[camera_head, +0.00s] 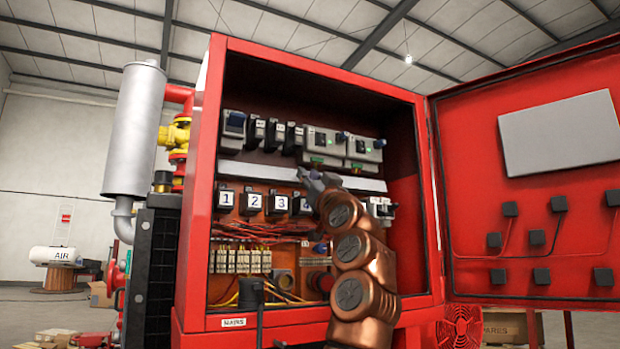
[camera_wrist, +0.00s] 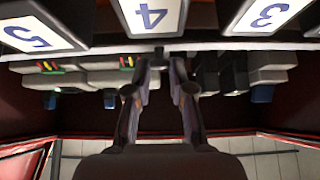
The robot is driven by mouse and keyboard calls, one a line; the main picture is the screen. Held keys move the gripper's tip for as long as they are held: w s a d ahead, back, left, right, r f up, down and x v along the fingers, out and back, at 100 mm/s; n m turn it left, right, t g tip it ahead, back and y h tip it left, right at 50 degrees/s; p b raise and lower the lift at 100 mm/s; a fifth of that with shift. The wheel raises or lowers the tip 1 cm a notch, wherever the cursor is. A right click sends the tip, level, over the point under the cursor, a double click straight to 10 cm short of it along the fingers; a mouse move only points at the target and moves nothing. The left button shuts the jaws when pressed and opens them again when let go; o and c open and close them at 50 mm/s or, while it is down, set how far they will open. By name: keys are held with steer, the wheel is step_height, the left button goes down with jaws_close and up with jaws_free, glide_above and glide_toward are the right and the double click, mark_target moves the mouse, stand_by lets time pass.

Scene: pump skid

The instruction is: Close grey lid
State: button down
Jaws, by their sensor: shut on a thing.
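The grey lid (camera_head: 258,172) is a long, pale strip running across the middle of the red cabinet, between the upper row of devices and the numbered breakers. It also shows edge-on in the wrist view (camera_wrist: 225,46), which looks upside down. My gripper (camera_head: 316,180) is at the middle of the strip, above breaker 4. In the wrist view my gripper (camera_wrist: 159,62) has its fingertips at the strip's edge, shut on it. The fingers and my arm hide part of the strip. I cannot tell exactly how far the lid is tilted.
Numbered breakers (camera_head: 251,202) sit just below the strip, and grey modules (camera_head: 322,145) sit just above it. Red wires (camera_head: 250,229) run below the breakers. The cabinet door (camera_head: 470,200) stands open at right. A silver cylinder (camera_head: 134,130) stands outside at left.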

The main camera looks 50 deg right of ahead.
steer(key=shift+w+d+f+t+h, duration=0.1)
steer(key=shift+w+f+t+h, duration=0.1)
steer(key=shift+t, duration=0.3)
steer(key=shift+w+f+t+h, duration=0.1)
steer(key=shift+f+t+h, duration=0.1)
steer(key=shift+t, duration=0.3)
steer(key=shift+f, duration=0.1)
steer(key=c, duration=1.1)
jaws_free()
steer(key=shift+f, duration=0.1)
